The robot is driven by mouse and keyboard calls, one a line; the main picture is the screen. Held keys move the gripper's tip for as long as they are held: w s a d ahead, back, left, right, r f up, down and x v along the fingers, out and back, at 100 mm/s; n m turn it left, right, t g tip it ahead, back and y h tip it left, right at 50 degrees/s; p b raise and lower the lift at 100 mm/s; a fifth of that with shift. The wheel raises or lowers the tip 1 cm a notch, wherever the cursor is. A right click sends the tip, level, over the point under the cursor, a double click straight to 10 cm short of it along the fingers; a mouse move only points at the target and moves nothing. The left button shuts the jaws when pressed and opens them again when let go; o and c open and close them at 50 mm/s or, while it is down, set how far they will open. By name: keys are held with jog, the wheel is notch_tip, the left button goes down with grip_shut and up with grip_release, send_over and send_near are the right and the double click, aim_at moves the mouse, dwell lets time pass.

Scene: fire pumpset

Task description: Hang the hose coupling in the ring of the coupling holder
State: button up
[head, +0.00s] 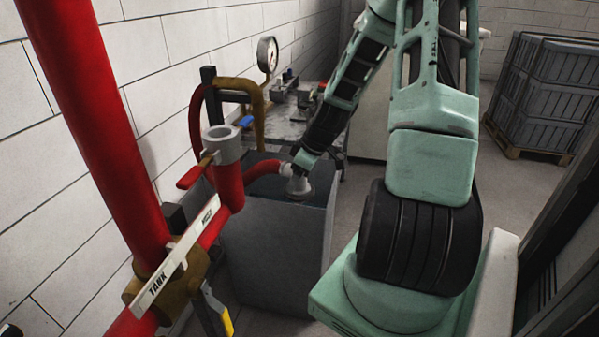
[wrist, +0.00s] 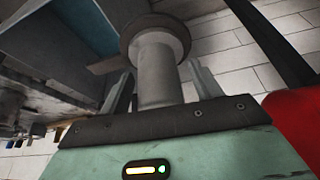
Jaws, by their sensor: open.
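The hose coupling, a grey cylinder with a wide flange, appears at the top of the grey box in the head view (head: 298,187). In the wrist view the coupling (wrist: 157,72) stands between my two spread fingers, its darker flange beyond them. My gripper (head: 303,164) is open around the coupling; it also shows in the wrist view (wrist: 161,88). Whether either finger touches it cannot be told. A grey, open-topped ring (head: 222,148) sits on a red upright pipe left of my gripper; I cannot tell whether this is the coupling holder.
The grey box (head: 272,250) stands below my gripper. A red pipe with a TANK lever (head: 176,256), a pressure gauge (head: 267,54) and a brown pipe (head: 258,105) are to the left. A workbench (head: 285,120) is behind. Stacked crates (head: 548,90) stand at right; floor between is clear.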

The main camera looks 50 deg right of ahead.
jog(key=p+v, duration=0.2)
jog(key=v, duration=1.5)
jog(key=shift+r+p, duration=0.25)
jog(key=shift+p, duration=0.15)
